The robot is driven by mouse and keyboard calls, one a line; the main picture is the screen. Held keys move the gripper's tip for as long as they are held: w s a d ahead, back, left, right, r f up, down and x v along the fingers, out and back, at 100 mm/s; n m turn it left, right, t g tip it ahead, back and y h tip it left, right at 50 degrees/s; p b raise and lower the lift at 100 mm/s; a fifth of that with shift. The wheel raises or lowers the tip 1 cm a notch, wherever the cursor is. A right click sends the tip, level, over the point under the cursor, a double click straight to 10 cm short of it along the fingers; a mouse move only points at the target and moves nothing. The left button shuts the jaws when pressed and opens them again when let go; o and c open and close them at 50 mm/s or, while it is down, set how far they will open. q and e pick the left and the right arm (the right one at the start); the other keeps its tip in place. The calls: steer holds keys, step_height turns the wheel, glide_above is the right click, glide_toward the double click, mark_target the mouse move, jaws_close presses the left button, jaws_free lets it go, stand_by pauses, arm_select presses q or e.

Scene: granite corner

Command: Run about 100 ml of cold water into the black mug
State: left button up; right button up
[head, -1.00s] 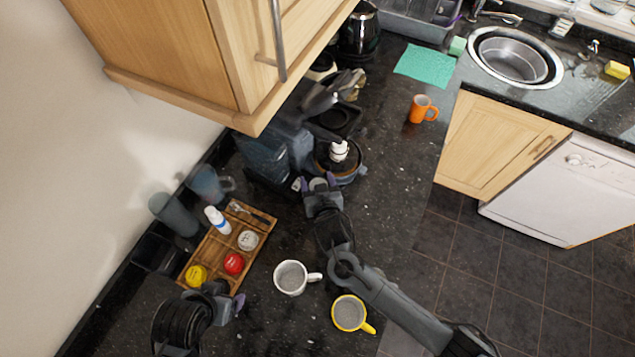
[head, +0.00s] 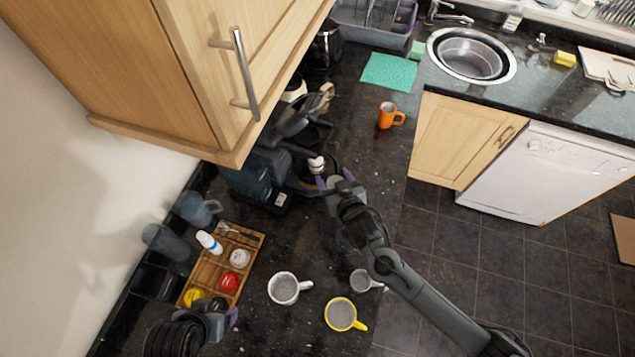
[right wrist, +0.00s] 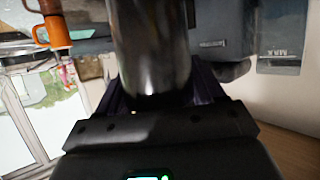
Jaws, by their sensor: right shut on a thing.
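My right gripper (head: 335,184) is in front of the dark coffee machine on the granite counter. It is shut on a dark, glossy cylinder, which fills the top middle of the right wrist view (right wrist: 150,50). I take it for the black mug; its handle does not show. In the head view my gripper mostly hides it. The round steel sink (head: 470,55) is at the back right, with a tap (head: 450,16) behind it. My left gripper (head: 222,316) is low at the left, near the wooden tray; its opening is unclear.
A white mug (head: 285,288), a yellow mug (head: 341,314) and a greyish mug (head: 361,280) stand at the front. An orange mug (head: 388,115) stands near a green cloth (head: 389,71). The wooden tray (head: 250,262) holds jars. The wall cabinet (head: 190,90) overhangs the left.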

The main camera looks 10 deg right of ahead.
steer(key=shift+s+d+r, duration=0.1)
steer(key=shift+d+r, duration=0.45)
steer(key=shift+d, duration=0.35)
steer(key=shift+s, duration=0.1)
